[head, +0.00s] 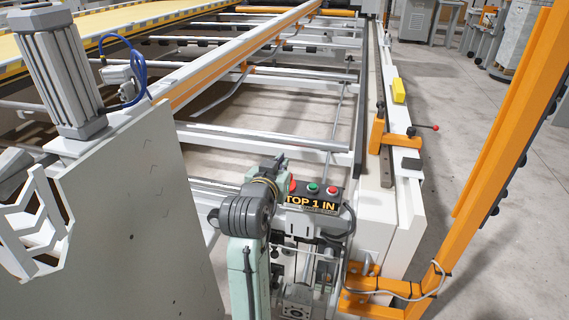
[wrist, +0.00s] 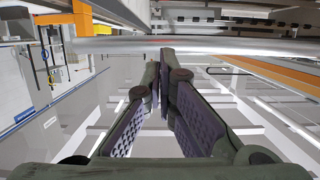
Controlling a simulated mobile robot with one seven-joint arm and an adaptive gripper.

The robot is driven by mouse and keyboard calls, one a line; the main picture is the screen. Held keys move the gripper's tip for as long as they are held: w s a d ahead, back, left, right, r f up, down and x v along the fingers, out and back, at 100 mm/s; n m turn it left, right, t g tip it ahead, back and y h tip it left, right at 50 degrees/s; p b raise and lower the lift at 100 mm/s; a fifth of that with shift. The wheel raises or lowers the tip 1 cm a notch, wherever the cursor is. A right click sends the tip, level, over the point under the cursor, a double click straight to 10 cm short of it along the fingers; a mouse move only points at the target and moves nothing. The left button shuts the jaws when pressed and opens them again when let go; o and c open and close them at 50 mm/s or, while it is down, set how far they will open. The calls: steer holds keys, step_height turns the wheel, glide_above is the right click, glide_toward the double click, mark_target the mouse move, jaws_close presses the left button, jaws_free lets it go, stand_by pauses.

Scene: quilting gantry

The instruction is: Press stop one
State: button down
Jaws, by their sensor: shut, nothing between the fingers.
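On top are a red button (head: 292,185) at the left, partly covered by my arm, a green button (head: 313,188) in the middle and another red button (head: 332,190) at the right. My gripper (wrist: 165,55) shows in the wrist view with its fingertips together and nothing between them. The wrist view shows no buttons.
A white panel (head: 110,215) stands left of my arm. An orange post (head: 505,130) rises at the right, with an orange bracket (head: 375,290) and cable low down. A metal bar (wrist: 220,46) crosses the wrist view just beyond the fingertips. Open floor (head: 465,110) lies right.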

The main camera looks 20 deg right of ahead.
steer(key=v, duration=0.5)
steer(key=shift+s+a+b, duration=0.2)
steer(key=shift+s+b, duration=0.1)
steer(key=shift+b, duration=0.05)
